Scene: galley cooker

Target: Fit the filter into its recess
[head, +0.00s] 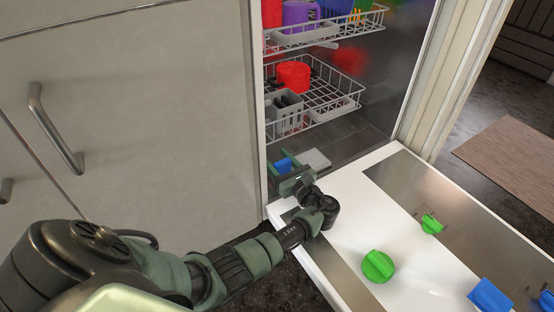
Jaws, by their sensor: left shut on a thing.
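My left gripper (285,162) reaches over the open door into the bottom of the dishwasher, at its left side. Its green fingers are shut on a small blue thing (283,165), probably the filter, which is partly hidden by the fingers and wrist. A flat light grey square piece (316,159) lies on the dark floor of the tub just right of the gripper. I cannot make out the recess clearly. My right gripper is not in view.
A lower rack (330,92) with a grey basket (285,113) and red cup (293,75) hangs above the gripper. Cabinet fronts (150,130) stand left.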

